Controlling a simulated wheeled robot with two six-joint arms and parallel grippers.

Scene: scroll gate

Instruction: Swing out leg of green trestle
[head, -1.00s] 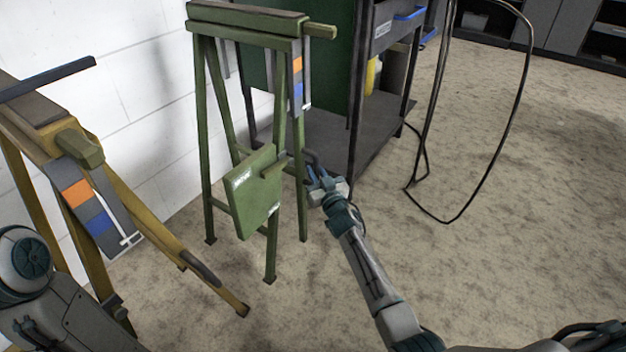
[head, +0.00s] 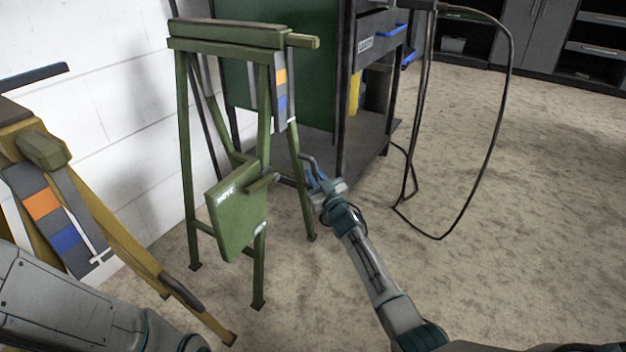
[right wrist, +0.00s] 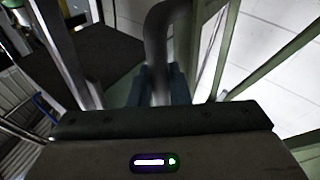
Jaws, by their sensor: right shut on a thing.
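The green trestle (head: 226,45) stands upright near the white wall, with a green plate (head: 238,211) on its front. Its right-hand leg (head: 304,195) slants outward to the right, its foot on the floor. My right gripper (head: 318,182) is beside that leg, shut on a dark curved handle (head: 309,160). In the right wrist view the handle (right wrist: 157,45) passes between the two blue fingers (right wrist: 158,88). How the handle joins the leg is not clear. My left arm shows at the lower left, but its gripper is outside the view.
A yellow trestle (head: 110,215) stands at left, close to my left arm. A dark workshop cart (head: 345,120) stands just behind the green trestle. A black cable (head: 495,130) hangs in a loop to the right. The carpet at right is open.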

